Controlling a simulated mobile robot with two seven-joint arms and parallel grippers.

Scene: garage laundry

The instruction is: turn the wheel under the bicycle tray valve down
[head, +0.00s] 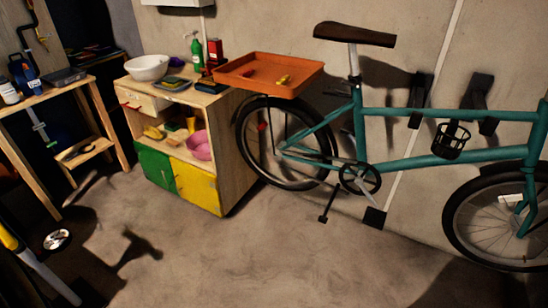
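A teal bicycle (440,162) hangs or stands against the back wall on the right. Its rear wheel (240,150) is under an orange tray (233,77), with its upper part close below the tray. A small yellow valve-like piece (284,79) lies in the tray, with a small red piece beside it. The pedal crank and chainring (360,179) are to the right of the rear wheel. The front wheel (450,222) is at the right edge, partly cut off. Neither of my grippers is in view.
A wooden cabinet (235,165) with green and yellow doors stands left of the bicycle, holding a white bowl (147,68) and a green bottle (197,50). A wooden workbench (35,92) is far left. A yellow-and-silver rod (45,275) is lower left. The middle floor is clear.

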